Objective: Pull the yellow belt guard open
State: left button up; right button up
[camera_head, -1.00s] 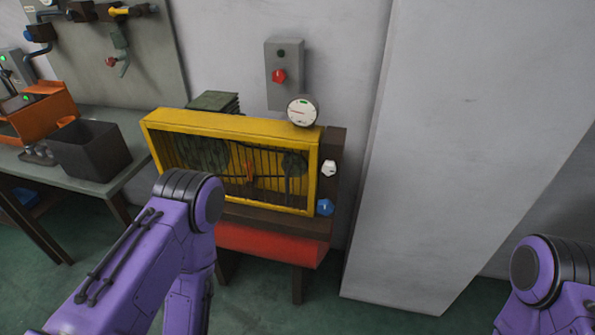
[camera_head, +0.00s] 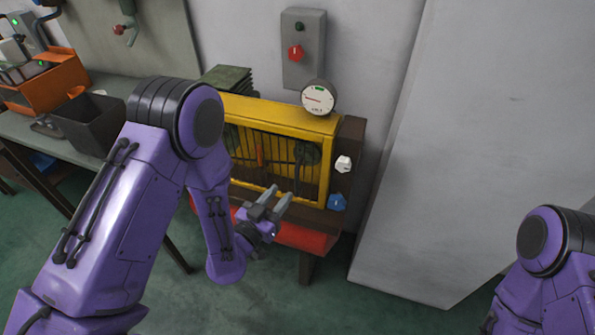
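The yellow belt guard (camera_head: 285,113) is a boxy yellow frame with dark bars across its front, on the machine against the wall. It looks shut. Dark round shapes and a small orange-red part (camera_head: 260,154) show at the bars. My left gripper (camera_head: 280,194) is in front of the guard's lower edge, its two grey fingers apart and pointing up toward it, with nothing between them. I cannot tell if they touch the guard. My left arm hides the guard's left end. My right gripper is out of view; only part of that arm shows at lower right.
A white knob (camera_head: 343,163) and a blue knob (camera_head: 337,202) are right of the guard. A round gauge (camera_head: 318,97) stands on top. A grey wall box (camera_head: 303,49) hangs above. A bench with a dark bin (camera_head: 92,124) is left.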

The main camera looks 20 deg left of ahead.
aim_at(296, 176)
pick_arm(q)
jog(key=p+x, duration=0.3)
jog(key=x, duration=0.5)
jog(key=shift+w+d, duration=0.1)
jog(key=shift+w, duration=0.65)
jog(key=shift+d, duration=0.1)
jog(key=shift+f, duration=0.1)
grip_shut()
